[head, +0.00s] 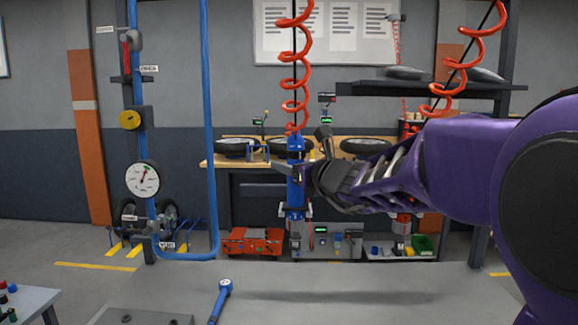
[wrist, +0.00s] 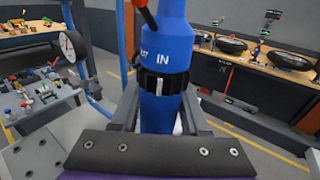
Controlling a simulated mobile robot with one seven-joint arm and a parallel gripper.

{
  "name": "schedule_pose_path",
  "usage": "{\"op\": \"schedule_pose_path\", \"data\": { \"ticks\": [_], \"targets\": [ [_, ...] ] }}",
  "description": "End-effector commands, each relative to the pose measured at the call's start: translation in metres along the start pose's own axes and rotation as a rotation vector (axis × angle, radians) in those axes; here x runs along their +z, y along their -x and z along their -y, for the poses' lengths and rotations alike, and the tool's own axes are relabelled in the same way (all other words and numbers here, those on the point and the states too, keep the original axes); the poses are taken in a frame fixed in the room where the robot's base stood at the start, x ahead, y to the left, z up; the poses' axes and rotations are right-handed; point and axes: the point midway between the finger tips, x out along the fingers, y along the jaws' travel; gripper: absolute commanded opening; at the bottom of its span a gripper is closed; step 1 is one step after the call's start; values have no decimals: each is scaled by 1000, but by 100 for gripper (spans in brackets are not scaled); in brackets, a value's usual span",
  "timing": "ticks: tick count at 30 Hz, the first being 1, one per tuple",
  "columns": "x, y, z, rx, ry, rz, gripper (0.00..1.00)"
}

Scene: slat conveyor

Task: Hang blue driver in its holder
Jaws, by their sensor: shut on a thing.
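The blue driver (head: 295,190) hangs upright below a red coiled hose in the head view. My gripper (head: 308,176) reaches in from the right and is shut on its body. In the wrist view the blue driver (wrist: 163,110) stands upright between the jaws of my gripper (wrist: 160,92), with a black ring around it and the letters "IN" above. Small grey prongs (head: 295,211) show at the driver's lower part in the head view; they look like a holder. I cannot tell whether the driver is seated in them. Its lower end is hidden in the wrist view.
A workbench (head: 235,160) with wheels is behind. A blue pipe frame (head: 209,130) with a gauge (head: 142,179) stands at left. A blue-handled tool (head: 221,298) lies on the grey surface (head: 300,300) in front.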

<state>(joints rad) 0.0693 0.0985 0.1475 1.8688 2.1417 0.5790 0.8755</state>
Motion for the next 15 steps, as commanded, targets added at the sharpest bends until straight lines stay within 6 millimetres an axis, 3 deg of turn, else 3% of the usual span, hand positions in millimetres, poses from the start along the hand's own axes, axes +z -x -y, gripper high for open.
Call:
{"op": "schedule_pose_path", "data": {
  "ticks": [11,12,15],
  "targets": [
    [-2,0,0,1,1,4,0],
    [-2,0,0,1,1,4,47],
    [-1,0,0,0,1,4,65]
  ]
}}
